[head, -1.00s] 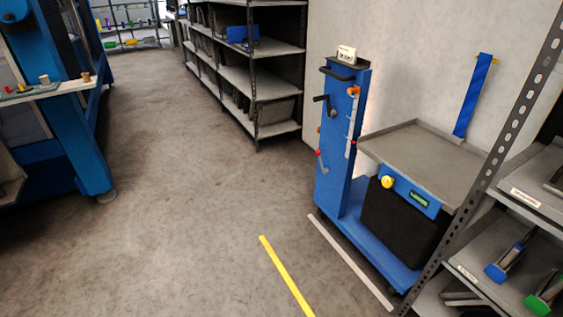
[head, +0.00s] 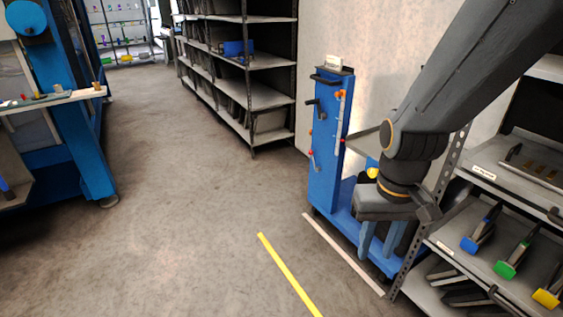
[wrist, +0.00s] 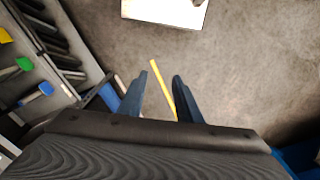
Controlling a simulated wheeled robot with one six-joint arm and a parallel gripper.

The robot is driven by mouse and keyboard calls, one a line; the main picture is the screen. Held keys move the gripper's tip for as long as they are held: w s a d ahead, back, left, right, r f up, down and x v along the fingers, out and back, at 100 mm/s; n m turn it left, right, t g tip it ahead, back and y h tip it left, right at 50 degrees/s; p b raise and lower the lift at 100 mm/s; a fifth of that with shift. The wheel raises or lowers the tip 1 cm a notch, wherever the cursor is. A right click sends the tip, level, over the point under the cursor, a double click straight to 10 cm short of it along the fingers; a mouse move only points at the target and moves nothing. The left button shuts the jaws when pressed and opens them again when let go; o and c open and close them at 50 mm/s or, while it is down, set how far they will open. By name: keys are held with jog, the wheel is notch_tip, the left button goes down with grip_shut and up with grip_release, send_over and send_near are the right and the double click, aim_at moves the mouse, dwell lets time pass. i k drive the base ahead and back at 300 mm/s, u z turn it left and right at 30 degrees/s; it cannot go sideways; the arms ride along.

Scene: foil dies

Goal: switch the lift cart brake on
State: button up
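The lift cart (head: 324,160) stands against the wall in the head view, its blue column upright. The column carries a black crank handle (head: 318,103), a small lever with a red end (head: 312,155), an orange knob (head: 339,94) and a pale vertical strip. I cannot tell which part is the brake. A yellow knob (head: 372,173) shows on the cart's front, partly behind my arm. My arm hides most of the cart's grey tray and dark bellows.
A metal rack (head: 490,215) with coloured-handled tools stands close on the right. A yellow floor line (head: 290,275) and a white line (head: 343,255) run before the cart. Open floor (head: 190,220) lies to the left. A dark shelf unit (head: 250,80) stands behind.

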aim_at(311, 152)
jog(key=u, duration=0.6)
jog(key=i, duration=2.8)
jog(key=z, duration=0.65)
jog(key=i, duration=0.3)
jog(key=z, duration=0.2)
